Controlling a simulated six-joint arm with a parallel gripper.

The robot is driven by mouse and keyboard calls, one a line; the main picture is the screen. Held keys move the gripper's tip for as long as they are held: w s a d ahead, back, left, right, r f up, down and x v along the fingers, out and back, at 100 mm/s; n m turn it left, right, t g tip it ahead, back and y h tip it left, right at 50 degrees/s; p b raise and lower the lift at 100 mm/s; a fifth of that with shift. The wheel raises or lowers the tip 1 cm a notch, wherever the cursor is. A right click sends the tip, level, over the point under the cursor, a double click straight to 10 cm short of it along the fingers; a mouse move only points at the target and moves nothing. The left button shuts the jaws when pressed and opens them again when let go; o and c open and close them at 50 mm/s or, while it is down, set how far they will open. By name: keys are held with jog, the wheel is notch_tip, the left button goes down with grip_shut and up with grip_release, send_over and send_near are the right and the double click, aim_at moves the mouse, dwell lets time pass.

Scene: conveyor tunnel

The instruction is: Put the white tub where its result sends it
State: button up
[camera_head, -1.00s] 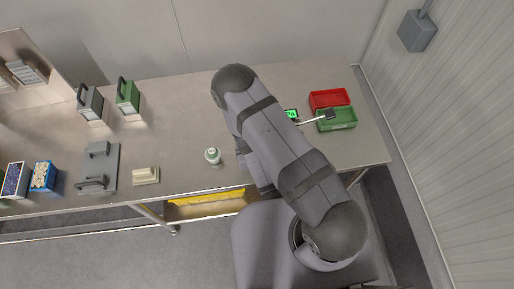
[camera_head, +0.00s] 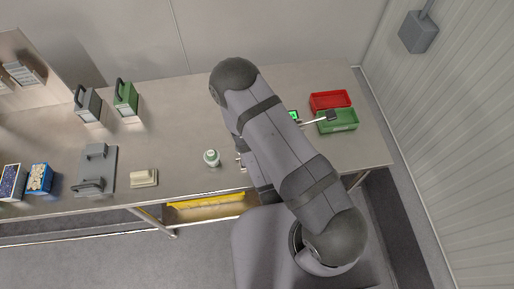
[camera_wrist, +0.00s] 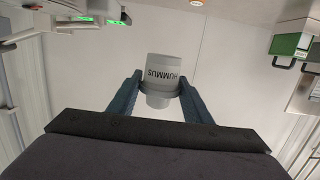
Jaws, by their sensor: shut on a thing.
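The white tub (camera_wrist: 165,70), a pale container lettered "HUMMUS", is between my gripper's fingers (camera_wrist: 160,95) in the wrist view. The lettering appears upside down there, and my gripper is shut on the tub. In the head view my arm hides the gripper's fingers and the held tub. A small green-lit display (camera_head: 294,116) is partly hidden behind my arm. A red tray (camera_head: 330,93) and a green tray (camera_head: 350,126) sit at the right end of the table. The display's reading is too small to make out.
A small white and green container (camera_head: 211,158) stands left of my arm. A green handled box (camera_head: 125,98) and a grey one (camera_head: 88,103) stand behind.

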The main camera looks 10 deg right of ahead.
jog(key=shift+f+b, duration=2)
jog(key=shift+f, duration=3.8)
jog(key=shift+f+p, duration=0.35)
jog(key=shift+f, duration=1.7)
jog(key=shift+f, duration=0.2)
jog(key=o, duration=1.5)
jog(key=shift+s, duration=0.1)
